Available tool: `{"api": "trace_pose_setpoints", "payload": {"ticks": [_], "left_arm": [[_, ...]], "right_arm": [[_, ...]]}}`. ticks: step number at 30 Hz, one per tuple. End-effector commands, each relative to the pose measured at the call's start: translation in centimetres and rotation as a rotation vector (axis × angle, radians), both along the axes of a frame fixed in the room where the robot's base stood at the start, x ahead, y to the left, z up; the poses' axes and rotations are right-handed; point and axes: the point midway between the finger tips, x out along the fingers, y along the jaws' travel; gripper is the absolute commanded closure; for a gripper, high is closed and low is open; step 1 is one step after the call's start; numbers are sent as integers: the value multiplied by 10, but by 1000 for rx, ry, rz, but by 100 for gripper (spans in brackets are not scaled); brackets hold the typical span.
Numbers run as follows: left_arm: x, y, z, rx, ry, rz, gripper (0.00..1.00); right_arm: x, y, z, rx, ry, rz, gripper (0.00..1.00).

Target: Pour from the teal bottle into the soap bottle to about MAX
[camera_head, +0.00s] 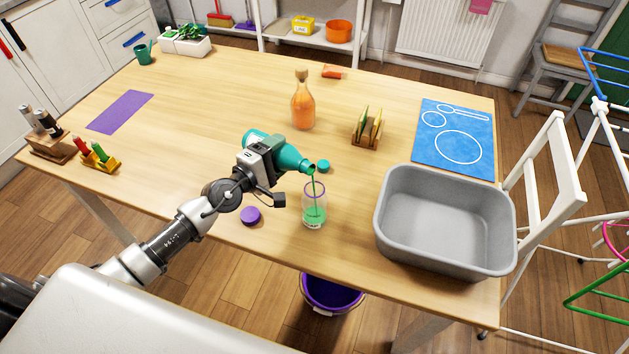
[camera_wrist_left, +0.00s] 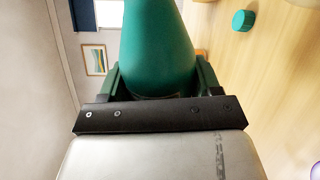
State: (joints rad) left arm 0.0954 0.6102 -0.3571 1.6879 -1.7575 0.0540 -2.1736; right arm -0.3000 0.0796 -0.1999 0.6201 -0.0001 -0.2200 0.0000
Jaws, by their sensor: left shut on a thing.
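The teal bottle (camera_head: 290,156) is tilted, its mouth to the right and slightly down. My left gripper (camera_head: 268,160) is shut around its body, which fills the middle of the left wrist view (camera_wrist_left: 157,50). A thin green stream runs from its mouth into the soap bottle (camera_head: 314,207), a clear upright bottle with a purple rim near the table's front edge. Green liquid fills its lower part; I cannot make out a MAX mark. A teal cap (camera_head: 323,166) lies behind the soap bottle, and a purple lid (camera_head: 250,215) lies to its left. My right gripper is not in view.
A grey basin (camera_head: 445,267) stands to the right on the table (camera_head: 225,95). An orange bottle (camera_head: 303,108) and a wooden rack (camera_head: 367,131) stand behind. A blue mat (camera_head: 457,130) lies at the back right. A purple bucket (camera_head: 331,292) is on the floor.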

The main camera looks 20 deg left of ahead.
Motion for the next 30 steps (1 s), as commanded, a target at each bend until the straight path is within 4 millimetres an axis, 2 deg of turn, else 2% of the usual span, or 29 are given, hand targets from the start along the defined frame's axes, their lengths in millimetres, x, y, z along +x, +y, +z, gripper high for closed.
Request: {"api": "trace_pose_setpoints", "payload": {"ticks": [30], "left_arm": [[0, 0, 5, 31, -16, 1, 73]], "right_arm": [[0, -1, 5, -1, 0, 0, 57]]}}
